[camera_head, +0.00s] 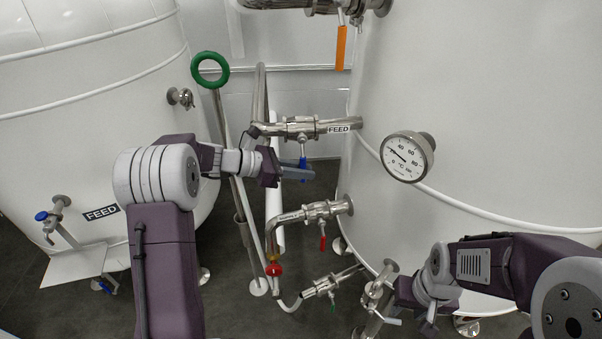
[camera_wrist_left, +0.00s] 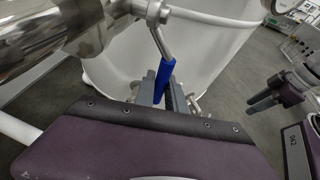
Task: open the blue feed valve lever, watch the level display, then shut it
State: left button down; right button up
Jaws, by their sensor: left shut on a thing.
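The blue feed valve lever (camera_head: 303,168) hangs down from the steel valve (camera_head: 301,127) on the pipe marked FEED at the right tank. My left gripper (camera_head: 301,173) is shut on the lever, coming from the left. In the left wrist view the blue lever (camera_wrist_left: 162,82) sits between the left gripper's fingers (camera_wrist_left: 170,97), its steel stem rising to the valve. The fingers hide part of the lever. My right gripper (camera_wrist_left: 265,98) shows in the left wrist view with its two fingers apart and nothing between them. I see no level display in either view.
A round °C dial (camera_head: 407,157) is on the right tank (camera_head: 480,90). A red lever (camera_head: 322,243) hangs below the feed valve, and an orange lever (camera_head: 341,48) above. A green handwheel (camera_head: 210,69) stands behind my left arm. A left tank (camera_head: 70,130) has a blue-handled tap (camera_head: 42,216).

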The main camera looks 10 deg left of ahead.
pick_arm(q)
jog(key=c, duration=1.4)
grip_release()
jog(key=shift+d, duration=0.1)
jog(key=v, duration=0.9)
jog(key=shift+s, duration=0.1)
jog(key=s+d+f+m+g+y, duration=0.4)
jog(key=s+f+m, duration=0.2)
jog(key=s+f, duration=0.35)
jog(key=s+a+f+m+y, duration=0.1)
jog(key=s+f+m+y, duration=0.1)
jog(key=s+f+m, duration=0.1)
jog(key=s+a+f+m+y, duration=0.1)
jog(key=s+f+m+y, duration=0.1)
jog(key=s+m, duration=0.3)
jog(key=s+a+f+m+y, duration=0.2)
jog(key=s+f+m+y, duration=0.1)
jog(key=m, duration=0.6)
jog(key=shift+s+f+g+y, duration=0.3)
jog(key=shift+s+g+y, duration=0.1)
jog(key=shift+s, duration=0.2)
